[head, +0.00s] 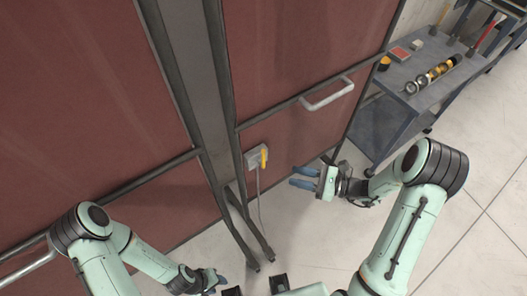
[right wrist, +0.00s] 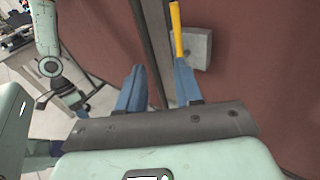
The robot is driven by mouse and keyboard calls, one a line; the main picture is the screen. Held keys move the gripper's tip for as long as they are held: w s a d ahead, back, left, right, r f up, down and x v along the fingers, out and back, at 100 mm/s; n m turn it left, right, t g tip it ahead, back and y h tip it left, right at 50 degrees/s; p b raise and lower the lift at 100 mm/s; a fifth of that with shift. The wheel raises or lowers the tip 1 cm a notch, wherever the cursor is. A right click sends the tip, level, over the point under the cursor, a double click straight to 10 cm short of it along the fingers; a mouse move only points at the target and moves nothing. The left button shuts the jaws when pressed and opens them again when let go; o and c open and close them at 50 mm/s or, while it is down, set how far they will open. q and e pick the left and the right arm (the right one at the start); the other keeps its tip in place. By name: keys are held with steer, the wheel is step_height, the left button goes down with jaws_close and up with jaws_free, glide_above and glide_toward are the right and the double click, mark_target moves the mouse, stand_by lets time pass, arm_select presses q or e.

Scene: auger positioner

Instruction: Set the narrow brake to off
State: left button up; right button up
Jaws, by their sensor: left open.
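A small grey box (head: 252,160) with a yellow lever (head: 264,157) is fixed low on the red panel; it is the only brake-like control I see. In the right wrist view the yellow lever (right wrist: 177,30) stands along the left side of the grey box (right wrist: 199,49). My right gripper (head: 292,177) is open and empty, to the right of the lever and apart from it in the head view. In the right wrist view its blue fingers (right wrist: 160,68) are spread, the right one close below the lever in the picture. My left gripper (head: 219,282) is low at the bottom centre, open.
A pale bar handle (head: 327,94) sticks out of the right red panel above the box. A dark post (head: 190,75) stands between the panels. A grey cart (head: 405,100) with tools is at the upper right. A cable hangs below the box.

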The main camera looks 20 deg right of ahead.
step_height(320, 180, up, 3)
steer(key=w+d+t, duration=0.2)
steer(key=p, duration=0.2)
glide_above(263, 166)
steer(key=shift+w+d+f+m, duration=0.15)
steer(key=shift+w+m, duration=0.15)
steer(key=shift+w, duration=0.05)
arm_select(q)
steer(key=w+r, duration=0.2)
steer(key=r, duration=0.1)
steer(key=shift+w, duration=0.15)
arm_select(e)
jaws_close()
